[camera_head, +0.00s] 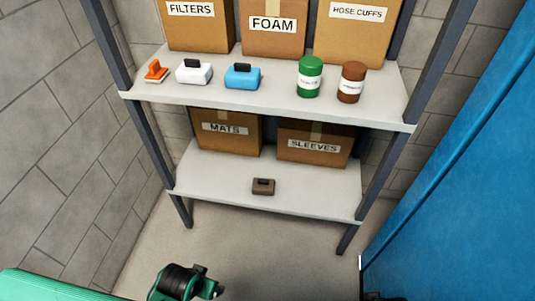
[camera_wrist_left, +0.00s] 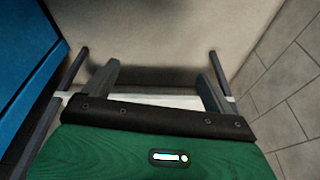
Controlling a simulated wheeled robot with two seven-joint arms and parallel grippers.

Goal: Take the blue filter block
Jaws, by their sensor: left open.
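The blue filter block (camera_head: 242,77) sits on the upper shelf (camera_head: 215,95) in the head view, with a dark grip on top. It stands between a white block (camera_head: 194,74) and a green can (camera_head: 309,77), apart from both. My left arm comes in at the bottom left of the head view, low and well in front of the shelves. My left gripper (camera_wrist_left: 158,82) shows in the left wrist view with its two grey fingers spread and nothing between them. The blue block does not show there. My right gripper is not in view.
An orange scraper-like item (camera_head: 156,71) and a brown can (camera_head: 351,82) share the upper shelf, with boxes behind. A brown block (camera_head: 263,186) lies on the lower shelf (camera_head: 220,190). Grey posts flank the shelves; a blue panel (camera_head: 460,190) stands right. The floor is clear.

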